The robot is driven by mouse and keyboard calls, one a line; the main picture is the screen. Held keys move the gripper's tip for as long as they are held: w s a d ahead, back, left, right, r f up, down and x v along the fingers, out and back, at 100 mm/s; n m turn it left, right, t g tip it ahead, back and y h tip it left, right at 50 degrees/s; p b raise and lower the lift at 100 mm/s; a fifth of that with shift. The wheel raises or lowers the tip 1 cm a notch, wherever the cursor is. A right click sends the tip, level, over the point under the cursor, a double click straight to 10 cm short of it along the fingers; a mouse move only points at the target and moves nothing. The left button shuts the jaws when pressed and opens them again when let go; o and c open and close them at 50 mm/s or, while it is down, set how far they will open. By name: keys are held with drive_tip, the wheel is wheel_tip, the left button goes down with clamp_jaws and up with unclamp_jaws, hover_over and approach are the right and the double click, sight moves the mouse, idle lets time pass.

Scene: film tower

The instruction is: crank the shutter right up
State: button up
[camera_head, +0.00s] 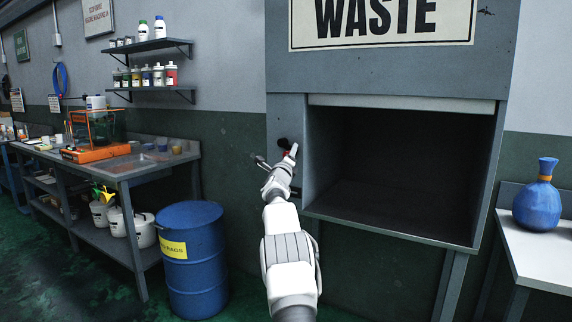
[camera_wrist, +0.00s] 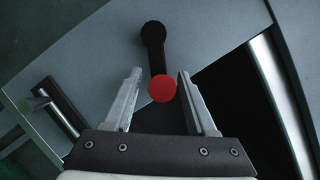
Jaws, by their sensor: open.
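The crank is a black arm (camera_wrist: 154,45) with a round red knob (camera_wrist: 162,89), on the grey panel left of the hatch opening. In the head view the crank's black hub (camera_head: 283,142) shows, with the rest mostly hidden behind my gripper (camera_head: 287,160). In the wrist view my gripper (camera_wrist: 160,75) is open, with one finger on each side of the red knob. I see gaps on both sides and cannot tell any contact. The shutter (camera_head: 400,103) shows only as a pale strip along the top of the dark hatch opening; the opening below it is clear.
A grey waste cabinet (camera_head: 380,68) with a "WASTE" sign holds the hatch. A blue drum (camera_head: 195,260) stands at left beside a workbench (camera_head: 125,170). A white table (camera_head: 540,258) with a blue tied bag (camera_head: 538,205) is at right.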

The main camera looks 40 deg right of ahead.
drive_tip(key=shift+b+v, duration=1.4)
drive_tip(key=shift+v, duration=0.1)
drive_tip(key=v, duration=1.4)
drive_tip(key=shift+s+a, duration=0.1)
drive_tip(key=shift+a, duration=0.05)
